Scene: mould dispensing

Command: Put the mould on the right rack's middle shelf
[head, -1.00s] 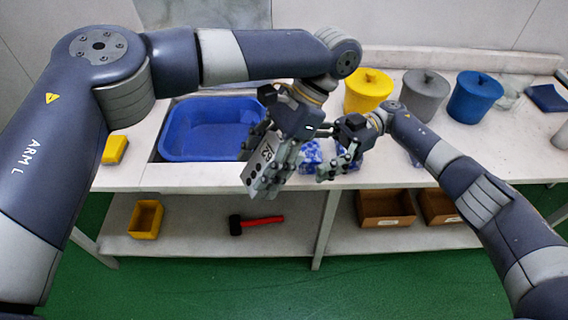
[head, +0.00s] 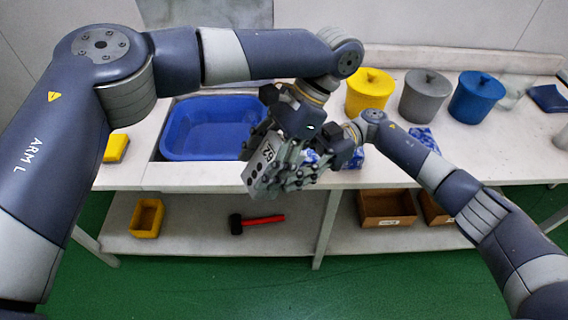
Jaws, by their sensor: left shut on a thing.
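The mould is a grey metal block (head: 258,172) with dark holes and a printed label, held tilted in front of the bench edge. My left gripper (head: 272,168) is shut on the mould. My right gripper (head: 300,178) is right beside the mould at its right side, its fingers overlapping the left gripper's in the picture. I cannot tell whether the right fingers touch the mould or how far they are open. No rack with a middle shelf can be made out.
A blue tub (head: 212,128) sits in the bench (head: 220,178), with yellow (head: 369,94), grey (head: 425,97) and blue (head: 475,99) lidded pots behind right. Blue-white cloth lies behind my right gripper. The lower shelf holds a yellow bin (head: 147,218), a red-handled hammer (head: 257,222) and cardboard boxes (head: 386,208).

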